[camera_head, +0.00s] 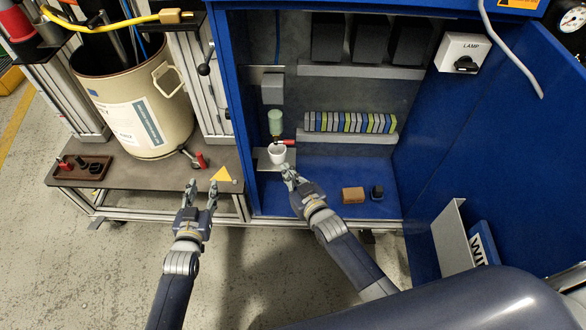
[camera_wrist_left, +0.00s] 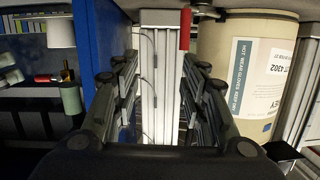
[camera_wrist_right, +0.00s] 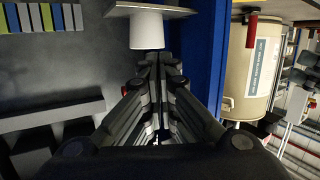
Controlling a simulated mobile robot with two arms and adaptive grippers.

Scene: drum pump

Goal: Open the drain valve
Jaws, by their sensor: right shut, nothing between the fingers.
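A translucent green bowl (camera_head: 275,122) hangs in the blue cabinet with a small red lever (camera_head: 289,143) at its lower end. A white cup (camera_head: 277,155) stands on a small shelf under it. My right gripper (camera_head: 288,170) is shut and empty, just in front of and below the cup. In the right wrist view the cup (camera_wrist_right: 147,30) is just past the fingertips; the lever is mostly hidden. My left gripper (camera_head: 203,184) is open and empty, in front of the bench. The left wrist view shows the lever (camera_wrist_left: 46,77), bowl (camera_wrist_left: 71,98) and cup (camera_wrist_left: 61,33) at its left.
A beige drum (camera_head: 135,108) stands on the bench at the left, with another red handle (camera_head: 201,160) at its lower right. The cabinet's side wall (camera_head: 238,110) is between my grippers. A brown block (camera_head: 352,195) and a dark block (camera_head: 377,192) lie on the cabinet floor.

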